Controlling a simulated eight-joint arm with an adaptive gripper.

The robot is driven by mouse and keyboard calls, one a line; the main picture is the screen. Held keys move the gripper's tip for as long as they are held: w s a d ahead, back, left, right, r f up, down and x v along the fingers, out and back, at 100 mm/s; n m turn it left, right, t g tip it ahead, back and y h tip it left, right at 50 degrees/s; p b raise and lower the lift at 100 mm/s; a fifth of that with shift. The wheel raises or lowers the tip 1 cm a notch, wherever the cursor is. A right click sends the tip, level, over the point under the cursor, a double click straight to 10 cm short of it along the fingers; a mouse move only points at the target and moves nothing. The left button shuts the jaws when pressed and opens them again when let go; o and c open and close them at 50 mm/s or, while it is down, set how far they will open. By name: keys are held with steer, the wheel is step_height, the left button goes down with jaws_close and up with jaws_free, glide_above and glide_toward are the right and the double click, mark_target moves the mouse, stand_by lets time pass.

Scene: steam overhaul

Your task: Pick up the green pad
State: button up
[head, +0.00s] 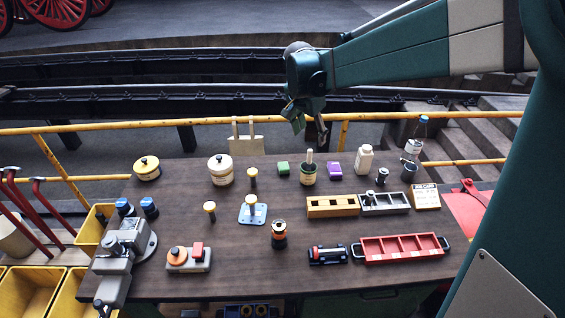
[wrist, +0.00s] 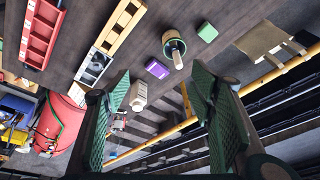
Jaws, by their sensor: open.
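The green pad (head: 283,168) is a small green block lying on the brown workbench (head: 180,225) near its back edge. In the wrist view the green pad (wrist: 207,32) shows at the upper right, beside a dark pot with a brush (wrist: 174,46). My gripper (head: 307,118) is open and empty, above and beyond the back edge of the bench, up from the pad in the head view. In the wrist view its two green-faced fingers (wrist: 160,95) stand wide apart, with nothing between them held.
A purple block (head: 334,168), the pot with the brush (head: 308,172) and a white bottle (head: 365,158) stand right of the pad. A yellow-topped peg (head: 253,178) stands to its left. A yellow railing (head: 400,118) runs behind the bench, with a beige pouch (head: 246,145) on it.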

steer(key=w+a+f+m+g+h, duration=0.1)
steer(key=w+a+f+m, duration=0.35)
steer(key=w+f, duration=0.65)
steer(key=m+g+h, duration=0.1)
steer(key=m, duration=0.2)
glide_toward(284, 165)
steer(key=shift+n+b+x, duration=0.25)
steer(key=shift+b+x, duration=0.15)
steer(key=shift+x, duration=0.8)
steer(key=shift+s+a, duration=0.1)
steer(key=shift+a, duration=0.05)
steer(key=shift+f, duration=0.15)
steer(key=shift+x, duration=1.2)
steer(key=shift+p+x, duration=0.4)
steer(key=shift+x, duration=2.2)
steer(key=shift+d, duration=0.2)
